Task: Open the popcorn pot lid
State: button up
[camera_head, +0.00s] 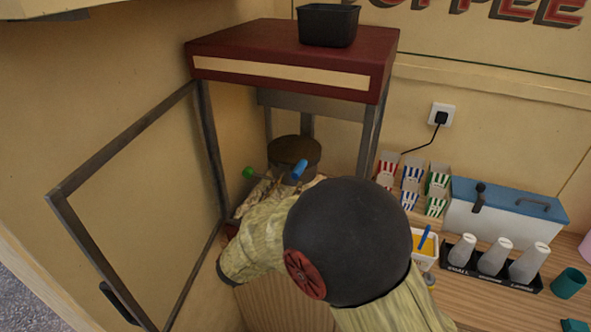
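The popcorn machine (290,53) has a dark red top and grey posts. Its framed door (120,138) stands swung open to the left. Inside it is a dark round pot (294,172) with a flat, brownish lid (295,149), which looks level and shut. A blue handle-like piece (300,169) and a green knob (248,173) show at the pot's front and left. My arm, in a pale patterned sleeve with a black round joint, reaches across the machine's front and hides its lower part. I cannot make out my gripper; the arm seems to cover it.
A black bin (328,25) sits on the machine's top. On the counter to the right are striped popcorn boxes (411,172), a white container with a blue lid (508,204), pale cups in a black rack (494,257) and a teal cup (568,283). A cord runs to a wall socket (441,115).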

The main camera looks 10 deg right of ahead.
aim_at(295, 176)
jog(key=x, duration=0.7)
jog(key=shift+w+d, duration=0.15)
jog(key=shift+d, duration=0.05)
jog(key=shift+c, duration=0.2)
grip_shut()
dwell(0.6)
